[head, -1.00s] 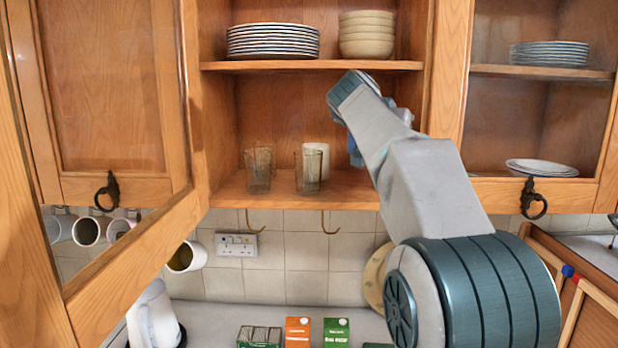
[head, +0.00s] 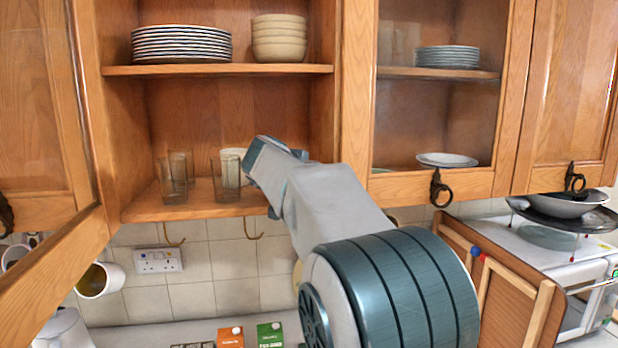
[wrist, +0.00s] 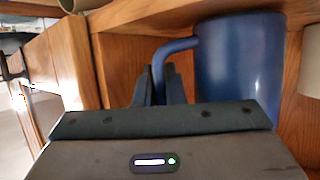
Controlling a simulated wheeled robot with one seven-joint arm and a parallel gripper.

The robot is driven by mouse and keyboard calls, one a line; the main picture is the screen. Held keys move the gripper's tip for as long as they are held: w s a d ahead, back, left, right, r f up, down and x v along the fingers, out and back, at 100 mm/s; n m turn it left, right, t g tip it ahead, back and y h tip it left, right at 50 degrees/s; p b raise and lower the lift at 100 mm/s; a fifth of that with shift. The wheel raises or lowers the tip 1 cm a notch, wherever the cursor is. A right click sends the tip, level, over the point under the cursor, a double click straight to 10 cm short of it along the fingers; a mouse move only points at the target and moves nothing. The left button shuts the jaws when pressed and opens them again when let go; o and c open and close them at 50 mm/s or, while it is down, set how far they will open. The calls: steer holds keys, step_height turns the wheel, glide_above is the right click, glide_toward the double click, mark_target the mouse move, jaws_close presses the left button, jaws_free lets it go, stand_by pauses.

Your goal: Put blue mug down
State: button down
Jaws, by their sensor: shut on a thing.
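The blue mug (wrist: 240,65) fills the upper right of the wrist view, with its handle pointing left. My gripper (wrist: 160,88) is shut on the handle. Whether the mug's base touches a surface cannot be told. In the head view my arm hides the mug and the gripper's fingers. My wrist there is in front of the open cupboard's lower shelf (head: 195,207), just right of the glasses and a white mug (head: 232,163).
Glass tumblers (head: 173,180) stand on the lower shelf, left of my arm. Plates (head: 180,43) and bowls (head: 279,38) sit on the shelf above. An open cupboard door (head: 45,270) stands at left. In the wrist view a pale object (wrist: 309,65) is right of the mug.

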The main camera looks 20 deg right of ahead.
steer(key=c, duration=1.9)
jaws_free()
steer(key=shift+f, duration=0.1)
steer(key=o, duration=0.4)
steer(key=shift+s, duration=0.1)
steer(key=shift+r, duration=0.2)
steer(key=b+v, duration=0.1)
steer(key=v, duration=1.1)
steer(key=shift+f, duration=0.15)
